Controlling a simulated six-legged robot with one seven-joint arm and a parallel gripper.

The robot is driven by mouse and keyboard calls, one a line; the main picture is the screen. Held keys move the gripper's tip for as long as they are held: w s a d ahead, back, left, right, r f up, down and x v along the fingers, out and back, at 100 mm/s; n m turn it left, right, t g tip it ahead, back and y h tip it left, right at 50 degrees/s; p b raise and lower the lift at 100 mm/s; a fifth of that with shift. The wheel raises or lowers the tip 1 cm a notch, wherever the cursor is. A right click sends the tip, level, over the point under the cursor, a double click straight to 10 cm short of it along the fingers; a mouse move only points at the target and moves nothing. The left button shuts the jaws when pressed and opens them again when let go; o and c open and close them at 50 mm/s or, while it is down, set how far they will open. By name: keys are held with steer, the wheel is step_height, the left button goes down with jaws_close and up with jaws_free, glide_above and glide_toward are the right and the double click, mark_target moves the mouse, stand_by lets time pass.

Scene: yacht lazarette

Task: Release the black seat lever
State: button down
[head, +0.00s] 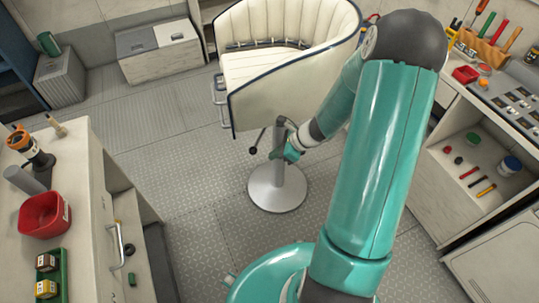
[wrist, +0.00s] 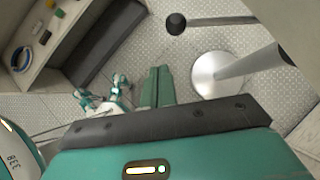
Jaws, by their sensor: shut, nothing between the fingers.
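The black seat lever (head: 258,142) sticks out to the left below the white seat (head: 262,65) in the head view and ends in a round knob. In the wrist view the lever (wrist: 222,20) runs across the top, with its black knob (wrist: 176,24) at its left end. My gripper (head: 277,155) is beside the seat post, right of the knob in the head view. In the wrist view my gripper (wrist: 157,70) has its two teal fingers together and empty, below the knob in the picture and apart from it. The lever's inner end is hidden.
The seat's metal post and round base (head: 278,190) stand close to my gripper; the post (wrist: 245,65) also shows in the wrist view. A bench with a red bin (head: 45,215) is at left, and a shelf unit (head: 480,165) at right. The plated floor left of the seat is clear.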

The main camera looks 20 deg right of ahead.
steer(key=s+a+v, duration=0.1)
steer(key=v, duration=0.6)
steer(key=shift+r, duration=0.35)
steer(key=shift+s, duration=0.15)
